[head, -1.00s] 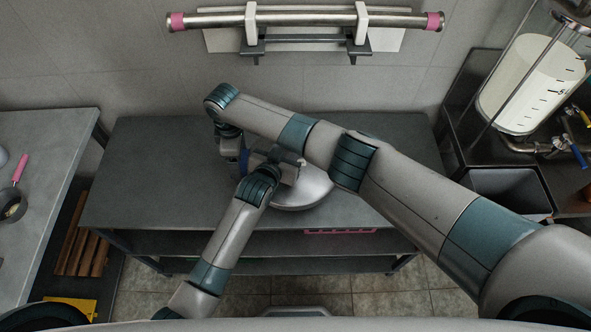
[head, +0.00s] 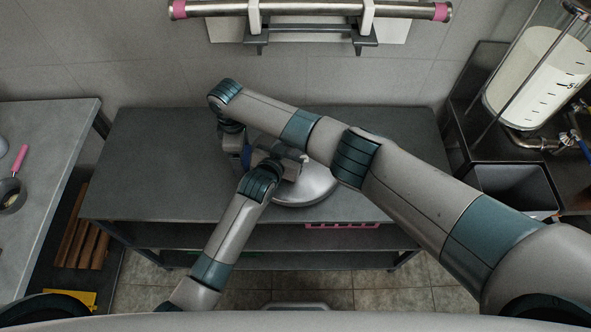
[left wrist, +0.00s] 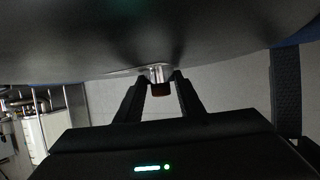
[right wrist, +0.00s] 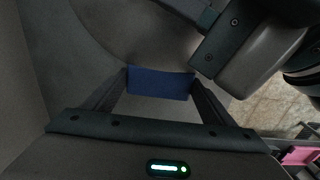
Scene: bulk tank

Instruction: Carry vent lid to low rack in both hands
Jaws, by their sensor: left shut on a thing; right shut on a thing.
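The vent lid (head: 312,186), a pale grey shallow dome, shows in the head view over the top of the low rack (head: 155,165), partly hidden by my arms. My right gripper (head: 243,158) reaches down at the lid's left side. In the right wrist view it (right wrist: 161,84) is shut on a blue grip (right wrist: 160,84) beside the lid's curved grey surface. My left gripper (head: 290,162) is at the lid's near upper side; in the left wrist view its fingers (left wrist: 157,84) close around a small dark-red and metal part (left wrist: 158,88). I cannot tell whether the lid touches the rack.
The rack has lower shelves, with a pink crate (head: 342,225) on one. A grey table (head: 50,150) stands at left. A dark bin (head: 515,187) and a white tank (head: 530,75) stand at right. A metal pipe (head: 310,9) hangs on the wall behind. The rack top's left part is clear.

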